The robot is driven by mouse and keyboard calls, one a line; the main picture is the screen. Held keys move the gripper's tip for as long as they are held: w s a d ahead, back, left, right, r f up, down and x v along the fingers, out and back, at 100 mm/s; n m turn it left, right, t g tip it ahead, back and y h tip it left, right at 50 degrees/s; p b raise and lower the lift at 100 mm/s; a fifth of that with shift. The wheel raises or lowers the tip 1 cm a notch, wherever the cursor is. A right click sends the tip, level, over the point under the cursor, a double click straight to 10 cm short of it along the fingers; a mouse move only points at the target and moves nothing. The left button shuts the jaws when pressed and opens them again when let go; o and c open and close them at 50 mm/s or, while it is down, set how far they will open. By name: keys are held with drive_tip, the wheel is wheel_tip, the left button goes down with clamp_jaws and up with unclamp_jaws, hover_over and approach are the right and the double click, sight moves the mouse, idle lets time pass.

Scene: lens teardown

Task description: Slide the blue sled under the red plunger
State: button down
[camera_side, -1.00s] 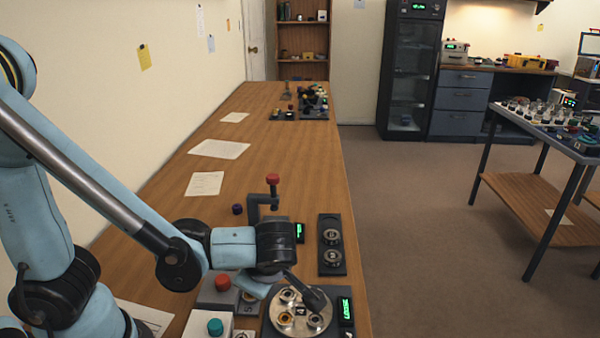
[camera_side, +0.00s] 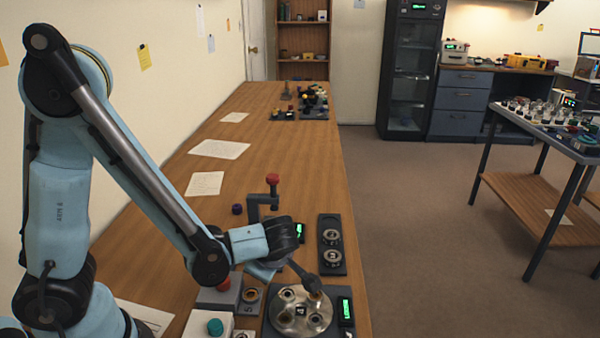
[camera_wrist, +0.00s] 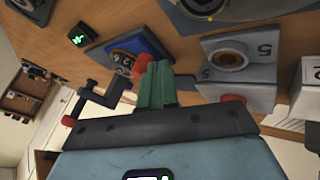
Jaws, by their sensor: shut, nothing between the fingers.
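In the side view my arm hides the sled and fingertips.
A round metal plate (camera_side: 288,317) with several fittings lies at the front. A grey block marked 5 (camera_wrist: 238,62) and a box with a red button (camera_side: 224,284) stand near. A dark two-ring tray (camera_side: 332,245) lies right.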

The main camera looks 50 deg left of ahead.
drive_tip(key=w+a, duration=0.7)
drive_tip(key=shift+w+a, duration=0.1)
idle(0.4)
drive_tip(key=shift+s+d, duration=0.25)
drive_tip(key=shift+s, duration=0.2)
drive_tip(key=s+d, duration=0.1)
drive_tip(key=s, duration=0.1)
drive_tip(key=shift+s+d, duration=0.35)
drive_tip(key=v, duration=1)
